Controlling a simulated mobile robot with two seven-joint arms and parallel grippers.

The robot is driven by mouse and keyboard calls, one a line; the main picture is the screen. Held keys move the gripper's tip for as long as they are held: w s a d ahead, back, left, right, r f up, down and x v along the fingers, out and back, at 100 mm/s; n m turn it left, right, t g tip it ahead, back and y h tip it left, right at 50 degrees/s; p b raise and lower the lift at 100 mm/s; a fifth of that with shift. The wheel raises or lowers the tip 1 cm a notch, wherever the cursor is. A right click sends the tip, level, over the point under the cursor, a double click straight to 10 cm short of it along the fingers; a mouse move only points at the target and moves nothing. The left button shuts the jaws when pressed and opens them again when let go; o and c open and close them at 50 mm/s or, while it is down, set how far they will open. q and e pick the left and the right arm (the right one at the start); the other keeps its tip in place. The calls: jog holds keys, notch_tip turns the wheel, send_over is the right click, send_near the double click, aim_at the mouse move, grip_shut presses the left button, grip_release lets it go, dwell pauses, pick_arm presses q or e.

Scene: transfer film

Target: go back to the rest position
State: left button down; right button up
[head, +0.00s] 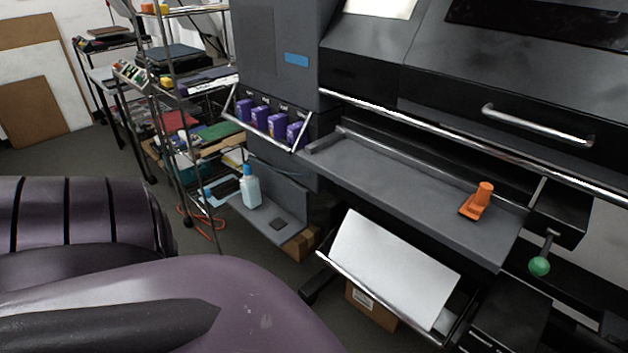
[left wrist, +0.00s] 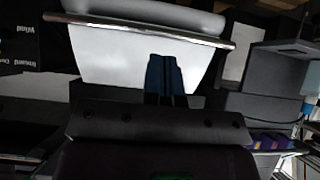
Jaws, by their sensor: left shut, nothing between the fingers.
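My left gripper (left wrist: 165,62) shows in the left wrist view, its two dark blue fingers together with nothing between them. The white sheet (left wrist: 110,55) in the printer's lower catch tray appears behind the fingers, apart from them as far as I can tell. My purple arm fills the lower left of the head view, and no gripper shows there. My right gripper is in neither view.
The large printer (head: 400,60) fills the right side. An orange tool (head: 478,200) sits on its grey shelf (head: 400,185). The white sheet (head: 390,265) lies below. A spray bottle (head: 250,188) and purple cartridges (head: 262,117) are at centre left. A cluttered rack (head: 175,90) stands behind.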

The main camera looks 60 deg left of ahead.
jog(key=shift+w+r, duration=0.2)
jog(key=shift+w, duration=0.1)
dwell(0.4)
pick_arm(q)
jog(key=w+d+r+m+t+h+p, duration=0.15)
jog(key=d+r+m, duration=0.25)
jog(key=d+r, duration=0.7)
jog(key=s+d+r+p, duration=0.2)
jog(key=s+r, duration=0.5)
jog(key=r, duration=0.1)
jog(key=shift+s+d+h, duration=0.35)
jog(key=shift+d, duration=0.05)
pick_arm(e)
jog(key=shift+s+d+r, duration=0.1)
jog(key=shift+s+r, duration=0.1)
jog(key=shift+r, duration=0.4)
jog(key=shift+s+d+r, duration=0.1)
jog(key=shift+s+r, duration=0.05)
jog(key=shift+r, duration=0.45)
